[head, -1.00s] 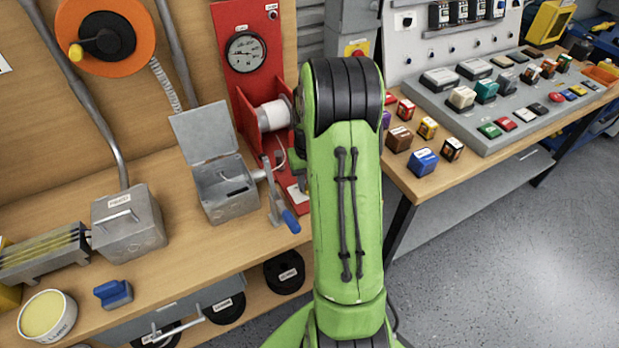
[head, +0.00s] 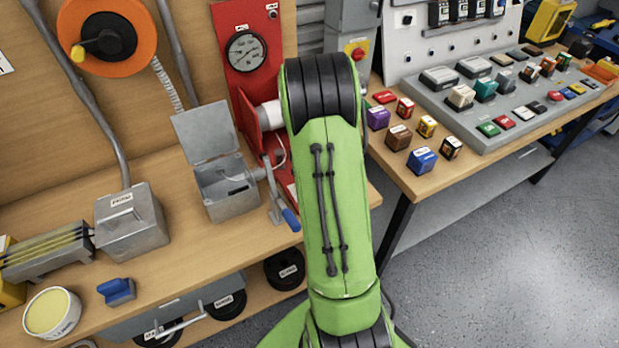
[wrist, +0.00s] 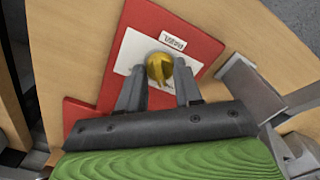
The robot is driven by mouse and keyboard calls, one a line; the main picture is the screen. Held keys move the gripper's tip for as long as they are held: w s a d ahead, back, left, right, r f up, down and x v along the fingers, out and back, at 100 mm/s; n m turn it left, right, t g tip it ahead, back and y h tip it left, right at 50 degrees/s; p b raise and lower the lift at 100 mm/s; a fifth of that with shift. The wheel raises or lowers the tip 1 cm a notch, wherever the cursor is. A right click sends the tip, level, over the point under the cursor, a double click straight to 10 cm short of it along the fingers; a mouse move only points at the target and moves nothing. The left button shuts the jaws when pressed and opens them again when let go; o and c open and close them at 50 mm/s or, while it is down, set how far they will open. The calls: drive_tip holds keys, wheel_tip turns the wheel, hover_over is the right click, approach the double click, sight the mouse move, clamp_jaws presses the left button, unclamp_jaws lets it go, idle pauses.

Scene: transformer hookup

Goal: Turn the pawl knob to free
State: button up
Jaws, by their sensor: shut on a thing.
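The pawl knob (wrist: 159,68) shows in the wrist view as a yellow-gold knob. It stands before a white label plate (wrist: 138,56) on a red base (wrist: 115,50). Part of the label's lettering shows, but I cannot read the knob's setting. My gripper (wrist: 160,88) has a finger on each side of the knob and is shut on it. In the head view my green arm hides the knob and the gripper. The red winch panel (head: 243,80) with its round gauge (head: 247,51) and white drum (head: 268,114) shows left of my arm.
A crank with a blue handle (head: 291,219) stands close left of my arm. An open grey box (head: 226,200) is beside it on the wooden bench (head: 180,262). On the right, a second table holds several coloured blocks, among them a blue one (head: 422,159).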

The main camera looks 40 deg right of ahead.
drive_tip(key=shift+n, duration=0.9)
drive_tip(key=o, duration=1)
drive_tip(key=shift+o, duration=0.2)
drive_tip(key=shift+r, duration=0.15)
wheel_tip(320, 180, up, 16)
drive_tip(key=p, duration=0.4)
drive_tip(key=shift+f, duration=0.2)
